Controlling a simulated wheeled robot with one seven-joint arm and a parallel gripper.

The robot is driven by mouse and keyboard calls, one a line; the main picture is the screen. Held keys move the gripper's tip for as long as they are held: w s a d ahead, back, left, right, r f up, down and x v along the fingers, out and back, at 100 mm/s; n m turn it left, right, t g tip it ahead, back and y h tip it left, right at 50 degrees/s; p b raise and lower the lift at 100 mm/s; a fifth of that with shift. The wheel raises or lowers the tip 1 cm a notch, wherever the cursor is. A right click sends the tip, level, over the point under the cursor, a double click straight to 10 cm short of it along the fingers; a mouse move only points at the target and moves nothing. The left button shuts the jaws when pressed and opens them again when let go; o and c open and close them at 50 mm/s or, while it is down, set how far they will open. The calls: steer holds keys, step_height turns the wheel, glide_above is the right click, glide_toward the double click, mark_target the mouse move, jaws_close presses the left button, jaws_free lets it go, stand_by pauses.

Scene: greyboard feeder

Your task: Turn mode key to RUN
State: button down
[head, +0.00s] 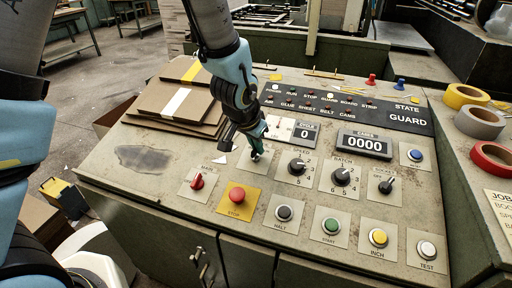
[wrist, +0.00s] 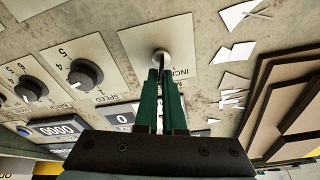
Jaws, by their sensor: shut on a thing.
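The mode key (wrist: 161,56) is a small metal key switch on a pale square plate in the wrist view, with the partly hidden lettering INCH beside it. My gripper (wrist: 160,78) has its two green fingers closed on the key. In the head view my gripper (head: 257,150) reaches down to the panel at the same key (head: 255,156), which is mostly hidden by the fingers. Which marking the key points to cannot be read. The STATE line (head: 408,113) on the dark strip reads GUARD.
The speed knob (head: 297,166) and batch knob (head: 342,176) stand to the right. The red main switch (head: 197,181) and red stop button (head: 236,195) are at the front left. Stacked brown boards (head: 185,105) lie left of my gripper. Paper scraps (wrist: 236,52) lie near the key.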

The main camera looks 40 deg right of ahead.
steer(key=shift+s+m, duration=0.1)
steer(key=shift+m, duration=0.9)
steer(key=c, duration=1)
jaws_free()
steer(key=shift+r, duration=0.1)
steer(key=v, duration=1)
steer(key=shift+a+r, duration=0.15)
steer(key=shift+r, duration=0.15)
